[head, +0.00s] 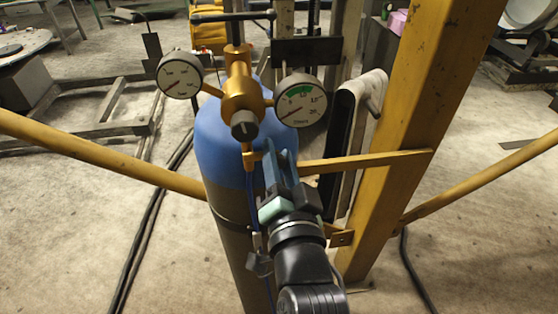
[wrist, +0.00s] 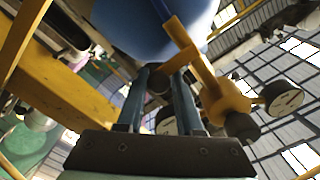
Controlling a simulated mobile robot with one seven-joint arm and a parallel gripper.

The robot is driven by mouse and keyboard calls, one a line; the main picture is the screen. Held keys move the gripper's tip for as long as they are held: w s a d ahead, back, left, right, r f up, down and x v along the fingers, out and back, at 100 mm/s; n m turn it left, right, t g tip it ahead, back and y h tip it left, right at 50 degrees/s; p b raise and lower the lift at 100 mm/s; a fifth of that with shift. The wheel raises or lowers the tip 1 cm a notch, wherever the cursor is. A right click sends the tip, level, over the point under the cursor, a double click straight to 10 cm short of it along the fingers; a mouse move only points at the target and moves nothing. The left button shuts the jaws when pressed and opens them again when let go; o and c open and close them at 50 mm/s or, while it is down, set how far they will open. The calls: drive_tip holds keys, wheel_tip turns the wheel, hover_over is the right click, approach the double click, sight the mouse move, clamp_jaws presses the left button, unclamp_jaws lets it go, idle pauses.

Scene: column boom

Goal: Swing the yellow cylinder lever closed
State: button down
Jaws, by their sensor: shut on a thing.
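The fingers are shut on the lever, though the grip itself is mostly hidden. In the wrist view, my gripper (wrist: 160,80) shows both fingers with a narrow gap, below the cylinder's blue surface (wrist: 150,30).
A brass regulator (head: 240,95) with two gauges (head: 301,101) stands just above my fingers. The yellow post (head: 425,80) is close on the right. A yellow rail (head: 100,155) comes in from the left. Dark cables (head: 150,230) lie on the floor.

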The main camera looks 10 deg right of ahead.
drive_tip(key=shift+a+f, duration=0.1)
drive_tip(key=shift+f, duration=0.3)
drive_tip(key=c, duration=0.9)
unclamp_jaws()
drive_tip(key=shift+o, duration=1.4)
drive_tip(key=shift+r, duration=0.1)
drive_tip(key=s+p, duration=0.2)
drive_tip(key=s, duration=1.1)
